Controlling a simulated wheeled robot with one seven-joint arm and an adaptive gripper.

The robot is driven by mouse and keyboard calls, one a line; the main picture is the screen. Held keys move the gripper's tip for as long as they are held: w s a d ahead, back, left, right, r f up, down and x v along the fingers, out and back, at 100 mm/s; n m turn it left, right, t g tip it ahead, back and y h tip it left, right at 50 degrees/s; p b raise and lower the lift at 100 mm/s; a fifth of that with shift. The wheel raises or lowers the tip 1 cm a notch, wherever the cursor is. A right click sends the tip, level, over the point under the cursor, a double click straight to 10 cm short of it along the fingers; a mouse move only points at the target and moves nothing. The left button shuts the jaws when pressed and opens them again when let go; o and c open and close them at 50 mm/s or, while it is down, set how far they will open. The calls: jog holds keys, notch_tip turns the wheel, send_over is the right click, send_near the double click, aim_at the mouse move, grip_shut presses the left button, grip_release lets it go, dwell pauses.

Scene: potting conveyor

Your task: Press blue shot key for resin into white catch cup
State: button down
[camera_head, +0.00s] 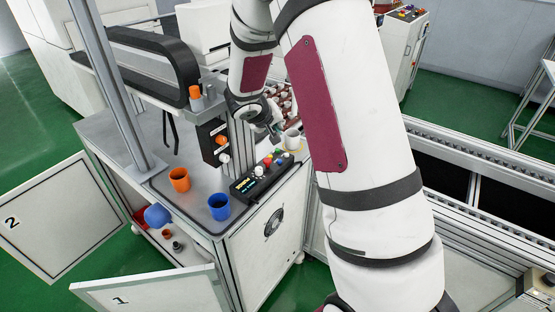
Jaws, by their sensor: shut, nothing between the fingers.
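A black control box (264,178) with a lit yellow display stands on the near right part of the white bench. Small coloured keys (276,158) sit along its far end, too small for me to pick out the blue one surely. A white cup (292,139) stands just beyond the box's far end, beside my arm. My gripper (275,136) is shut and empty, pointing down near the keys and left of the white cup. I cannot tell whether it touches a key. The inside of the cup is not clear.
An orange cup (179,179) and a blue cup (219,206) stand on the bench left of the box. A black dispenser unit (214,142) on a metal post stands behind them. Open cabinet doors (153,292) stick out at the front left. A conveyor frame (480,160) runs along the right.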

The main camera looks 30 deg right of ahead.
jog(key=b, duration=0.4)
send_over(277, 161)
jog(key=f, duration=0.6)
jog(key=shift+w+f, duration=0.2)
jog(key=shift+f, duration=0.05)
jog(key=shift+f+b, duration=1.15)
jog(key=shift+b, duration=0.2)
jog(key=shift+s+f+b, duration=0.1)
jog(key=shift+f+b, duration=0.75)
jog(key=shift+b, duration=0.9)
dwell(1.1)
jog(key=shift+r, duration=0.1)
jog(key=shift+r+p, duration=0.4)
jog(key=shift+r, duration=0.4)
jog(key=shift+r+p, duration=1.6)
jog(key=shift+r, duration=0.95)
